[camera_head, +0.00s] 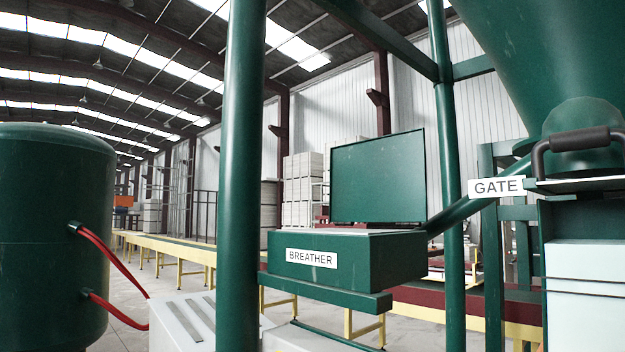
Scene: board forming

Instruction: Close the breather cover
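The breather is a dark green box (395,263) with a white label reading BREATHER, right of the picture's middle. Its cover (378,178) is a flat green panel that stands upright at the back edge of the box, so the cover is open. The light top face of the box shows as a thin strip below the cover. A green ledge (330,293) juts out under the front of the box. Neither of my grippers is in view.
A thick green post (240,180) stands left of the breather, and a thinner post (447,160) stands right. A gate handle (580,142) and hopper (550,50) are at the right. A green tank (50,240) with red hoses (115,262) is at the left.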

